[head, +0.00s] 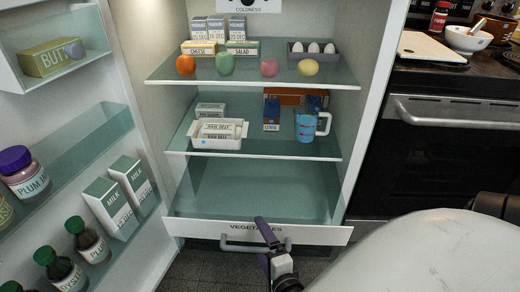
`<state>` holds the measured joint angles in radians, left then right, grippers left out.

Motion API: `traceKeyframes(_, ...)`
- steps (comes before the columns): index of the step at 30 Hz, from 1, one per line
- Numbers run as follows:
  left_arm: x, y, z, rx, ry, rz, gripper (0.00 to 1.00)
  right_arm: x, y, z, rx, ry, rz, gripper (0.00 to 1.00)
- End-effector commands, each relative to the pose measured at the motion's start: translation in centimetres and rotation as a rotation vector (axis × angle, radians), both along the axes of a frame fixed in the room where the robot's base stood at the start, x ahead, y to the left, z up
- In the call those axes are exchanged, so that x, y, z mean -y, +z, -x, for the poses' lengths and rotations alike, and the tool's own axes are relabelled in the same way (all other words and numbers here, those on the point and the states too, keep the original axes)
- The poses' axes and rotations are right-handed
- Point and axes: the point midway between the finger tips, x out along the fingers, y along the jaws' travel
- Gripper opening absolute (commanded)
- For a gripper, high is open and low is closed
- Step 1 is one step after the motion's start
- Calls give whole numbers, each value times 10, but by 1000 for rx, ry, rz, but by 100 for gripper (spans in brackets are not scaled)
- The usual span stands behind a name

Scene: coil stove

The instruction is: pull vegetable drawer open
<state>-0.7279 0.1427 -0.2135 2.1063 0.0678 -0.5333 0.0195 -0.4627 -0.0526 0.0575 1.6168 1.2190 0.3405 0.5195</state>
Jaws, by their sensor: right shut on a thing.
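The vegetable drawer (195,226) is at the bottom of the open fridge. It has a wide white front labelled VEGETABLES and a grey bar handle (232,246) low on the front. My right gripper (268,238), with purple fingers, is at the right part of this handle and shut on it. The fingers hide part of the handle and the end of the label. I cannot tell from this view how far the drawer front stands out from the fridge. My left gripper is not in view.
The open fridge door (140,262) on the left holds jars, bottles, milk cartons and butter. Shelves above the drawer hold fruit, eggs, boxes and a blue jug (306,127). A stove with an oven handle (450,110) stands at right. Dark floor lies below the drawer.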

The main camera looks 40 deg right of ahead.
Motion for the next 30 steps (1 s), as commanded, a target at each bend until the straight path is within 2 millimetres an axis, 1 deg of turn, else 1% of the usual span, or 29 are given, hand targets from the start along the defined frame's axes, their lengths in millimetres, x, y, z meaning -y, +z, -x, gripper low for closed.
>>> traceKeyframes(1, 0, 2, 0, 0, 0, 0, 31, 5, 16, -2, 27, -12, 22, 77)
traceKeyframes(7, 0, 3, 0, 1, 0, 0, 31, -1, 18, 11, 27, -12, 21, 79)
traceKeyframes(8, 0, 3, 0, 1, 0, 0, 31, -1, 19, 12, 27, -12, 21, 77)
traceKeyframes(9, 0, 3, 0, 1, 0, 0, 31, -3, 19, 15, 27, -11, 21, 69)
traceKeyframes(10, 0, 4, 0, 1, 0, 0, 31, -3, 19, 17, 27, -13, 20, 50)
traceKeyframes(11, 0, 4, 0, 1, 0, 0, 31, -5, 19, 19, 27, -12, 20, 33)
traceKeyframes(30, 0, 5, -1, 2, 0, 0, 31, -27, 22, 61, 17, -9, 8, 33)
